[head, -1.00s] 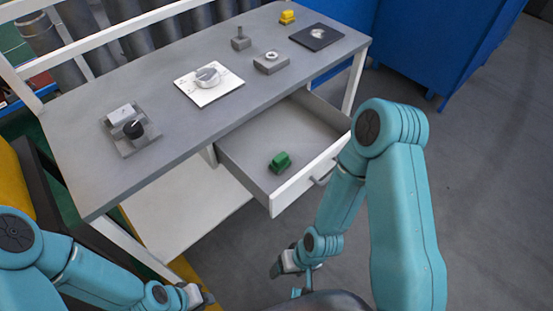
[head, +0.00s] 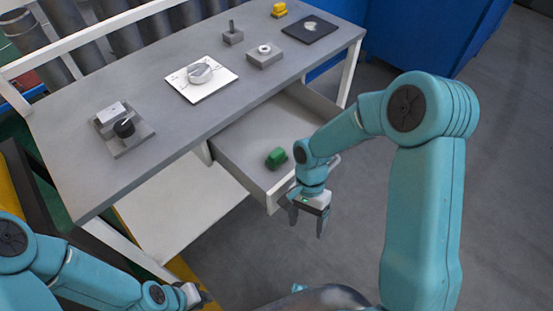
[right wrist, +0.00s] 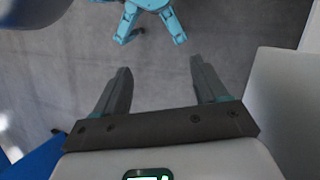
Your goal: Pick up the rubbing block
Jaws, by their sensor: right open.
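A small green block (head: 276,158), which looks like the rubbing block, lies in the open drawer (head: 236,165) under the table. My right gripper (head: 307,226) is outside the drawer, near its front panel, with fingers pointing down. It is apart from the green block. In the right wrist view the right gripper (right wrist: 160,66) is open and empty, with floor between its fingers. My left gripper (head: 203,299) is at the bottom edge of the head view, low in front of the table; its jaws are too small and dark to judge.
The grey table (head: 85,165) carries a white plate with a round part (head: 200,74), a grey fixture with a black knob (head: 124,128), small grey blocks (head: 264,56), a yellow block (head: 279,9) and a dark pad (head: 310,28). Floor right of the table is clear.

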